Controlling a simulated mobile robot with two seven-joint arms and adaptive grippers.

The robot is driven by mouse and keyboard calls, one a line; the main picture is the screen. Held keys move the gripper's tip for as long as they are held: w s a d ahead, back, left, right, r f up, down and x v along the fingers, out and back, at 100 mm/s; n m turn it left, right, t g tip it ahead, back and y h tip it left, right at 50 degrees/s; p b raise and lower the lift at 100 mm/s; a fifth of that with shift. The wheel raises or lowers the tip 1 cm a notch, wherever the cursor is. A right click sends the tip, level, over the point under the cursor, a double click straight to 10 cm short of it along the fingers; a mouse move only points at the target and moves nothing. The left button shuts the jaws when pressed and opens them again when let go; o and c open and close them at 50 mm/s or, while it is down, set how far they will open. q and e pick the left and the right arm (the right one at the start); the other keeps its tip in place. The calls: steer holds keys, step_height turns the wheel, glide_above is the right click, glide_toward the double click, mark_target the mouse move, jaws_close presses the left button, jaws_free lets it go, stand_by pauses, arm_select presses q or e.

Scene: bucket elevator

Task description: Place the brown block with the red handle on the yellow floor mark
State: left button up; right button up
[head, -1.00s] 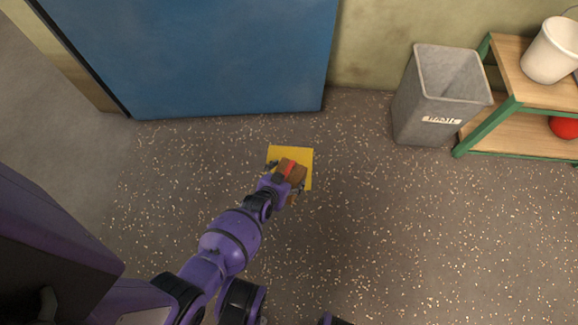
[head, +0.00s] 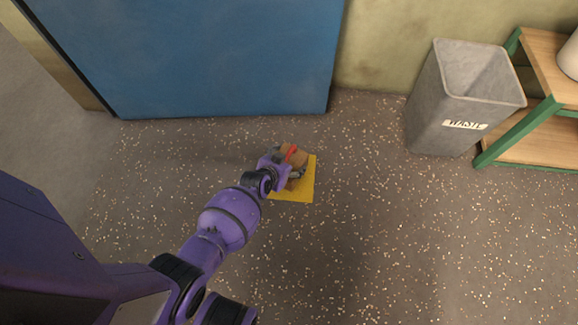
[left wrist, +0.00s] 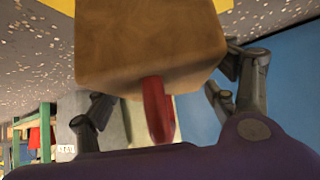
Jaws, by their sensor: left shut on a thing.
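The brown block (head: 294,153) with the red handle (head: 291,151) is in my left gripper (head: 286,163), over the upper left part of the yellow floor mark (head: 298,191). In the left wrist view the block (left wrist: 150,45) fills the upper middle, and the red handle (left wrist: 158,108) sits between the two fingers of my left gripper (left wrist: 160,112). The gripper is shut on the handle. A strip of yellow shows at the top of that view. The gripper and block hide part of the mark; the gap below the block cannot be judged. My right gripper is not in view.
A large blue panel (head: 190,55) stands along the wall behind the mark. A grey bin (head: 450,105) stands at the right, beside a green-framed wooden shelf (head: 545,105) with a white bucket (head: 570,55). The speckled floor around the mark is clear.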

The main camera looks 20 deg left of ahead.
arm_select(q)
steer(key=shift+w+a+f+b, duration=0.1)
steer(key=shift+w+f+b, duration=0.25)
steer(key=shift+w+b, duration=0.25)
step_height(320, 180, down, 2)
steer(key=shift+s+f+b, duration=0.15)
steer(key=shift+b, duration=1.1)
steer(key=shift+f+b, duration=0.3)
steer(key=shift+b, duration=0.1)
steer(key=shift+f, duration=0.15)
steer(key=o, duration=1.8)
steer(key=shift+f, duration=0.1)
